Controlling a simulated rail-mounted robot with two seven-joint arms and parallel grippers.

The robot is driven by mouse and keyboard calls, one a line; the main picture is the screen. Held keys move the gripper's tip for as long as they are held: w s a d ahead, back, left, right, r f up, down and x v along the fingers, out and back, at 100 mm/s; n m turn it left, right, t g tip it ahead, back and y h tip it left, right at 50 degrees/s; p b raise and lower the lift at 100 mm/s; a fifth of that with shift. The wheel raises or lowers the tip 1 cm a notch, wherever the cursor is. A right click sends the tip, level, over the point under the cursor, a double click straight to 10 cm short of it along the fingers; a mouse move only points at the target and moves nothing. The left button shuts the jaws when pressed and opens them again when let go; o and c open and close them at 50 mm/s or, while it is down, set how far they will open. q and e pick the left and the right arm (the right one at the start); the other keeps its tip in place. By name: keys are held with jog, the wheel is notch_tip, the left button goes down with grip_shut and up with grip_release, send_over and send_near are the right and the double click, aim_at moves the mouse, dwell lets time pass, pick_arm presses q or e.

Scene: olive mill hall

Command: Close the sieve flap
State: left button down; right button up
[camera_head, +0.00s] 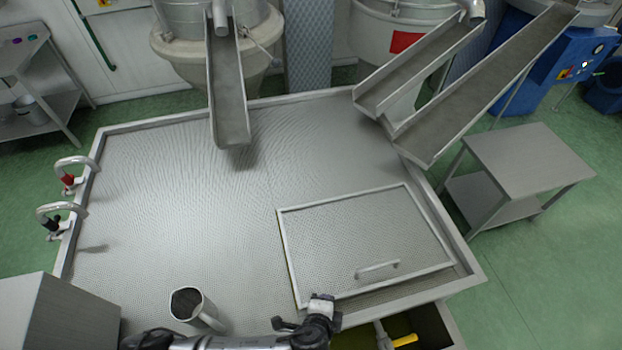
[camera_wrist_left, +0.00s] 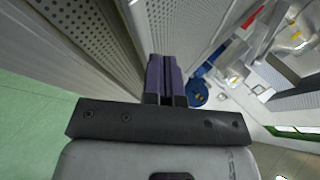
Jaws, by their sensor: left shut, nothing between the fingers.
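The sieve flap (camera_head: 365,235) is a framed perforated panel with a bar handle (camera_head: 377,269) near its front edge. It lies at the front right of the large perforated sieve table (camera_head: 180,210) in the head view. My left gripper (camera_head: 321,299) is at the flap's front left corner, left of the handle. Its dark fingers are shut and empty in the left wrist view (camera_wrist_left: 163,70), with perforated metal beside them. I cannot tell whether they touch the flap. My right gripper is not in view.
A metal jug (camera_head: 192,304) stands at the front of the sieve. Several chutes (camera_head: 229,95) reach over the back. A side table (camera_head: 528,160) stands right. A yellow-handled tool (camera_head: 403,340) shows below the front edge.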

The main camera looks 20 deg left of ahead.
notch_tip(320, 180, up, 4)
jog(key=p, duration=0.3)
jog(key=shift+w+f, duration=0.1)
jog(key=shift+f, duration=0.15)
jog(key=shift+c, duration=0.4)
pick_arm(q)
jog(key=v, duration=1.2)
jog(key=shift+d, duration=0.35)
